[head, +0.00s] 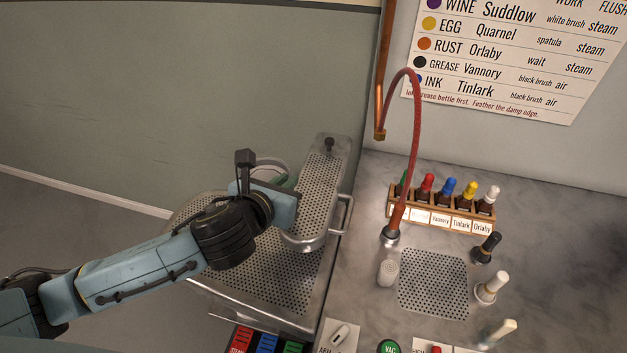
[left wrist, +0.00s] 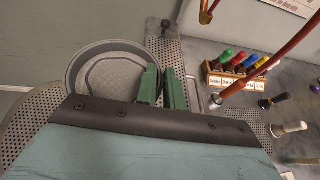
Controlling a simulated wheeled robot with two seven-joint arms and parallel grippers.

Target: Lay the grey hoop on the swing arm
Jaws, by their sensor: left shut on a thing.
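The grey hoop (left wrist: 74,76) is a round ring at the left of the left wrist view, with its right rim at the green fingers. In the head view only part of the hoop (head: 270,163) shows behind my gripper. My left gripper (head: 288,183) is shut on the hoop's rim; the green fingers also show in the left wrist view (left wrist: 162,90). The swing arm (head: 322,170) is a narrow perforated metal board with a dark knob at its far end. The gripper and hoop are over or beside its left edge; the exact height is unclear. My right gripper is out of view.
A wider perforated board (head: 265,275) lies below. To the right, the grey counter holds a bottle rack (head: 440,210), a red hose (head: 416,130) on a nozzle, and loose brushes (head: 490,288).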

